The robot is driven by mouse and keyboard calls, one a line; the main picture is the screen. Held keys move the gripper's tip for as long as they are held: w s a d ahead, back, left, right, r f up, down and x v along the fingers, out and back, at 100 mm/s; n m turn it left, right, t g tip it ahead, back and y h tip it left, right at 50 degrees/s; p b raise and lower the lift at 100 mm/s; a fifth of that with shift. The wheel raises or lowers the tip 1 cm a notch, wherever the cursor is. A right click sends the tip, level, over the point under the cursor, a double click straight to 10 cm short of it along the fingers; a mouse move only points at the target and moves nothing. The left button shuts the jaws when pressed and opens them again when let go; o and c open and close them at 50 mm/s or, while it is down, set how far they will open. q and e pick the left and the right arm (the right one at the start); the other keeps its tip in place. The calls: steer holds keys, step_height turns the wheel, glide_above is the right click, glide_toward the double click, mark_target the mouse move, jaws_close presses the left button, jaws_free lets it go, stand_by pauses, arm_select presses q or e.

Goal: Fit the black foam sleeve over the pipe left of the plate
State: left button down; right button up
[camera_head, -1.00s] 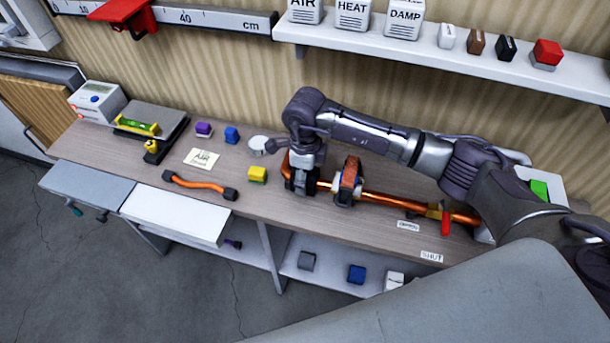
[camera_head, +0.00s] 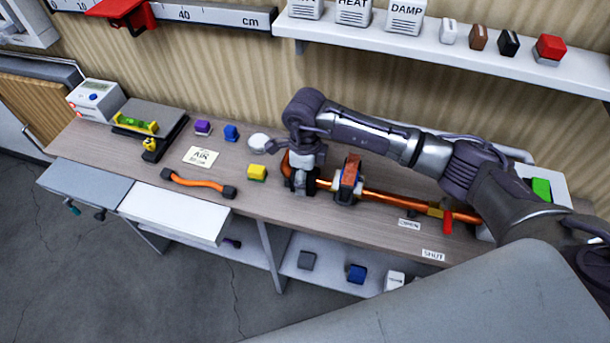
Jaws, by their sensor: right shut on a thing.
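The copper-orange pipe (camera_head: 385,198) runs along the right part of the bench. A plate (camera_head: 348,180) with an orange-brown face and dark clamp parts stands across the pipe. My right gripper (camera_head: 301,182) is at the pipe just left of the plate, pointing down and shut. The black foam sleeve (camera_head: 310,186) seems to be the dark piece between its fingers, at the pipe. The dark fingers hide most of it, so I cannot tell how far it goes around the pipe. My left gripper is out of view.
A red valve lever (camera_head: 448,223) sits on the pipe's right part, near the OPEN label (camera_head: 409,224) and SHUT label (camera_head: 433,254). A yellow block (camera_head: 257,172), a white disc (camera_head: 258,142) and an orange hose (camera_head: 197,184) lie to the left. My right arm crosses above the pipe.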

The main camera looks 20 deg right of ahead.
steer(key=shift+f, duration=0.1)
steer(key=o, duration=1.1)
steer(key=shift+o, duration=0.2)
steer(key=shift+r+p, duration=1.9)
steer(key=shift+r, duration=1.65)
steer(key=shift+s+f, duration=0.1)
